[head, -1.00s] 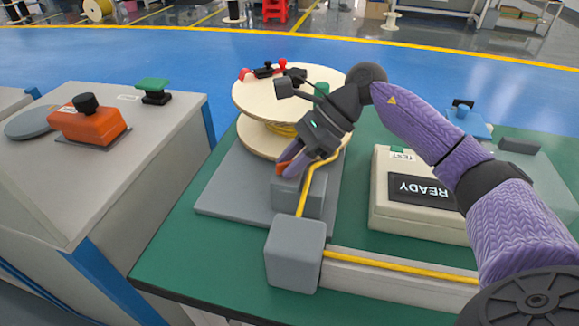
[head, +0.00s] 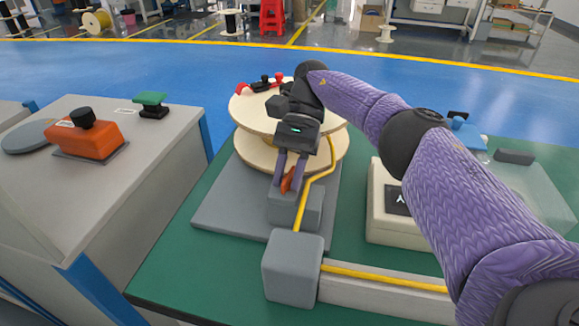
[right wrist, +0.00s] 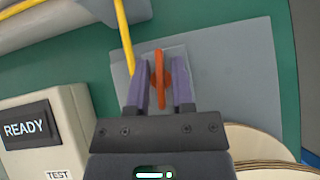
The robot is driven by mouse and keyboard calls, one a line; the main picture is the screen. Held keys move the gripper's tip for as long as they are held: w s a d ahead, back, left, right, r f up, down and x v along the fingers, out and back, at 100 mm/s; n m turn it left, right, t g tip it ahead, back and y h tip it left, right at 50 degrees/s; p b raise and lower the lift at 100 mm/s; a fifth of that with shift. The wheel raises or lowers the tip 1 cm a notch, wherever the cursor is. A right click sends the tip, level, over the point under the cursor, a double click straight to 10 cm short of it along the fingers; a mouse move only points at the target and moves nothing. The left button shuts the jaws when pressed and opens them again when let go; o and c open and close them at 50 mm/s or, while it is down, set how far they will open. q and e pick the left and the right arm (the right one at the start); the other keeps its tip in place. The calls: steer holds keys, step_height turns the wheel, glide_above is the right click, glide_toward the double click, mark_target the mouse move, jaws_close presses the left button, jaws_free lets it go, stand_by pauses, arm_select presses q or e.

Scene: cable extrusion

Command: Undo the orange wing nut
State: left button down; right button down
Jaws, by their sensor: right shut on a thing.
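The orange wing nut (head: 287,181) sits on the grey block (head: 309,212) in front of the cable spool. In the right wrist view the wing nut (right wrist: 160,78) shows as a narrow upright shape between two purple fingers. My right gripper (head: 289,176) points down at it and is shut on it; small gaps seem to show beside the nut in the right wrist view, so the exact contact is hard to see. My left gripper is not in view.
The wooden spool (head: 246,151) stands close behind the gripper. A yellow cable (head: 323,178) runs beside it to a grey cube (head: 293,268). A cream READY box (head: 384,225) is right, partly behind my arm. An orange switch housing (head: 90,140) is on the left cabinet.

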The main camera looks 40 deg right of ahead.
steer(key=shift+r+n+g+p, duration=0.15)
steer(key=shift+n+g+p, duration=0.2)
steer(key=shift+n, duration=0.15)
steer(key=shift+h, duration=0.3)
